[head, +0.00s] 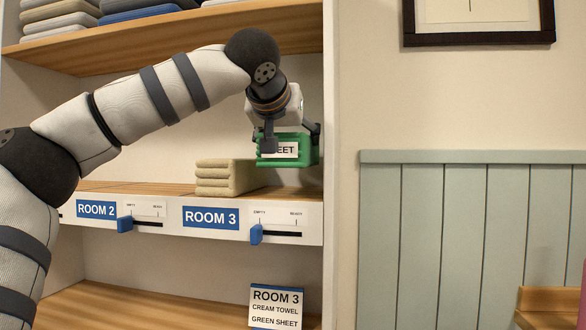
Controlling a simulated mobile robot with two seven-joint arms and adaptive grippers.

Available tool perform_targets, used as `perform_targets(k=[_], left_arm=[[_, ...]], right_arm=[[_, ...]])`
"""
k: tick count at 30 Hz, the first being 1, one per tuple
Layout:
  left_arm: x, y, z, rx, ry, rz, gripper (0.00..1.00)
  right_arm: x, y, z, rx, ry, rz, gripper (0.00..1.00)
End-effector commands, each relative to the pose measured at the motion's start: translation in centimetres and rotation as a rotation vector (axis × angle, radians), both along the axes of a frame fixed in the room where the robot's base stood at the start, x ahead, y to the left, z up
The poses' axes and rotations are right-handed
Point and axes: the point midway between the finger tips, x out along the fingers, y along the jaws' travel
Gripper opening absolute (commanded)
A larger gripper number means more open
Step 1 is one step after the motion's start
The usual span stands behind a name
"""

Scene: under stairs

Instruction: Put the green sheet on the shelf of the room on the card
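The green sheet (308,155) is a folded green bundle with a white label, partly covered by my gripper. My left gripper (290,142) has its fingers on either side of the sheet and holds it above the Room 3 part of the middle shelf (284,191), right of the folded cream towel (228,178). A gap shows between sheet and shelf board. The card (275,307) reads ROOM 3, CREAM TOWEL, GREEN SHEET and stands on the lower shelf. The shelf edge carries a blue ROOM 3 label (211,217). My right gripper is out of view.
The Room 3 slider (256,234) and Room 2 slider (125,224) both sit at the EMPTY end. The cabinet's right side wall (330,240) is close to the sheet. Folded grey and blue linens (130,8) lie on the upper shelf (150,47).

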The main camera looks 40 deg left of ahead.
Motion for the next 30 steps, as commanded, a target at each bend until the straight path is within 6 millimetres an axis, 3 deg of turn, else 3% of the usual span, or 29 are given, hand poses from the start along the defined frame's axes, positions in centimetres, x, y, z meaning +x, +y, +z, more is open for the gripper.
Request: perform_targets(k=[6, 10, 21, 22, 30], left_arm=[[2.0, 1.1, -3.0, -0.001, 0.008, 0.000, 0.21], [2.0, 1.1, -5.3, 0.002, 0.004, -0.002, 0.21], [1.6, 1.1, -5.3, 0.002, -0.007, -0.001, 0.21], [1.6, 1.1, -5.5, 0.002, -0.004, -0.001, 0.78], [1.7, 1.1, -5.5, 0.001, -0.003, -0.001, 0.80]], right_arm=[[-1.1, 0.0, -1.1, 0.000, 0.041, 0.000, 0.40], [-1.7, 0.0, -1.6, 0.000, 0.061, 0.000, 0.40], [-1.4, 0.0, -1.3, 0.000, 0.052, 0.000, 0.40], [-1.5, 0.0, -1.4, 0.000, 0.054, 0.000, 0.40], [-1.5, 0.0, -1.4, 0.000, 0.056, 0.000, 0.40]])
